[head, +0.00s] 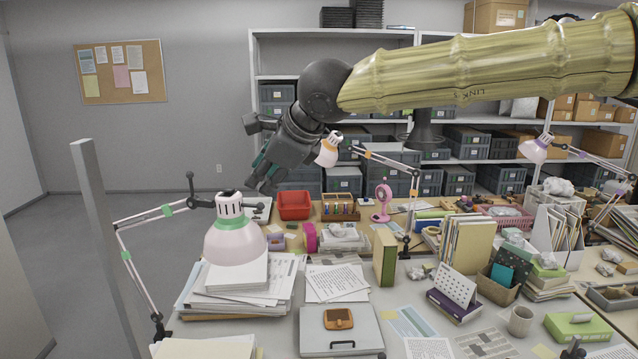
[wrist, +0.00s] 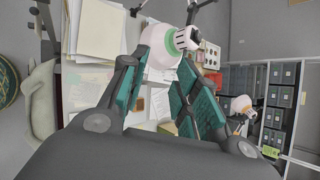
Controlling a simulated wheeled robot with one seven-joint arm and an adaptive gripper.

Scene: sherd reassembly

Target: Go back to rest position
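My gripper (head: 262,176) hangs at the end of my raised arm in the head view, above the back left of the desk and pointing down to the left. In the wrist view its two teal-padded fingers (wrist: 168,58) stand apart with a gap between them. Nothing is held in the gap. A white lamp head with a green ring (wrist: 178,40) shows beyond the fingertips. In the head view this lamp's pink-white shade (head: 235,243) is below and to the left of my gripper, apart from it.
The cluttered desk holds a grey box (head: 340,333), paper stacks (head: 240,285), a red tray (head: 294,205) and a pink fan (head: 382,203). A second lamp (head: 328,150) stands close right of my gripper. Shelves (head: 470,160) line the back. Open floor (head: 60,260) lies at left.

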